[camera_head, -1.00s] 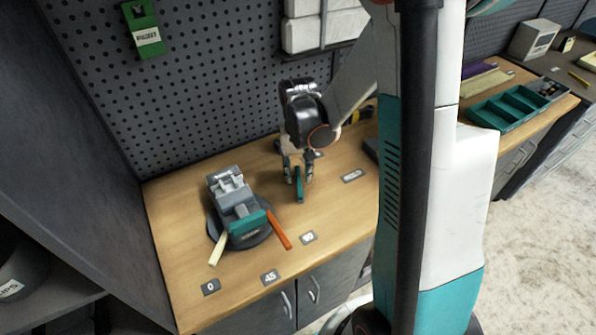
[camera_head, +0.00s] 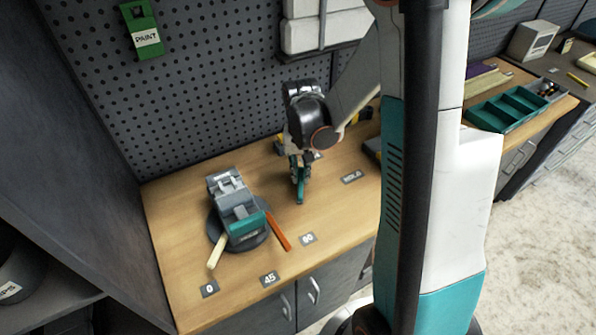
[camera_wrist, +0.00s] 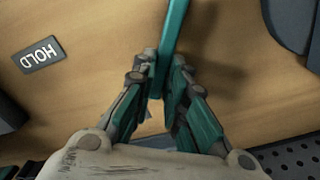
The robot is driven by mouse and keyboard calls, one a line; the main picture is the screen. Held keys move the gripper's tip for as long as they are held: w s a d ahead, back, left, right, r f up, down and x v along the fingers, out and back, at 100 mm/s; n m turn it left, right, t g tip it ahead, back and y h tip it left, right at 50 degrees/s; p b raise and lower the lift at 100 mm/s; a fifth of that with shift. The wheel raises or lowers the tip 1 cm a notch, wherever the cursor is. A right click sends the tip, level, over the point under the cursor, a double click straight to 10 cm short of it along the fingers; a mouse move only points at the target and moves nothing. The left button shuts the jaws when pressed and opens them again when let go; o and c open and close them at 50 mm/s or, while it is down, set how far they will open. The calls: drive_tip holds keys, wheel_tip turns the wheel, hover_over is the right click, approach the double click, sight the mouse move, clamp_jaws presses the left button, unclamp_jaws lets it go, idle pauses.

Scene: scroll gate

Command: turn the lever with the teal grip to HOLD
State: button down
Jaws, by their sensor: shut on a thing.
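The teal grip (camera_head: 299,194) is a narrow bar in the middle of the bench, to the right of a grey vise. It also shows in the wrist view (camera_wrist: 172,36), running from between the fingers out of the top edge. My gripper (camera_head: 298,178) is shut on the teal grip; its fingertips also show in the wrist view (camera_wrist: 165,72), one on each side. The fingers hide the grip's rear part, and I cannot see where it pivots. The HOLD label (camera_head: 352,176) lies on the wood to the right of the grip and also shows in the wrist view (camera_wrist: 38,55).
The grey vise (camera_head: 230,190) with a teal front stands on a dark round base at left. A cream bar (camera_head: 216,252) and an orange bar (camera_head: 279,232) stick out from it. Labels 0 (camera_head: 209,289) and 45 (camera_head: 270,279) lie near the front edge. Wood between grip and HOLD label looks clear.

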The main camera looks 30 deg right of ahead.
drive_tip(key=d+m, duration=0.1)
drive_tip(key=s+m, duration=0.1)
drive_tip(key=m, duration=0.1)
drive_tip(key=shift+s+d+m+b, duration=0.25)
drive_tip(key=shift+d+m+b, duration=0.05)
drive_tip(key=shift+d+b, duration=0.05)
drive_tip(key=m, duration=0.1)
drive_tip(key=s+d+m, duration=0.1)
drive_tip(key=shift+s+m, duration=0.25)
drive_tip(key=shift+m, duration=0.05)
drive_tip(key=m, duration=0.1)
drive_tip(key=s+m, duration=0.1)
drive_tip(key=shift+s+d+m+b, duration=0.25)
drive_tip(key=shift+m+b, duration=0.05)
drive_tip(key=shift+s+d+m, duration=0.1)
drive_tip(key=shift+s+m, duration=0.8)
drive_tip(key=shift+m, duration=0.5)
drive_tip(key=c, duration=1.6)
unclamp_jaws()
wheel_tip(320, 180, up, 12)
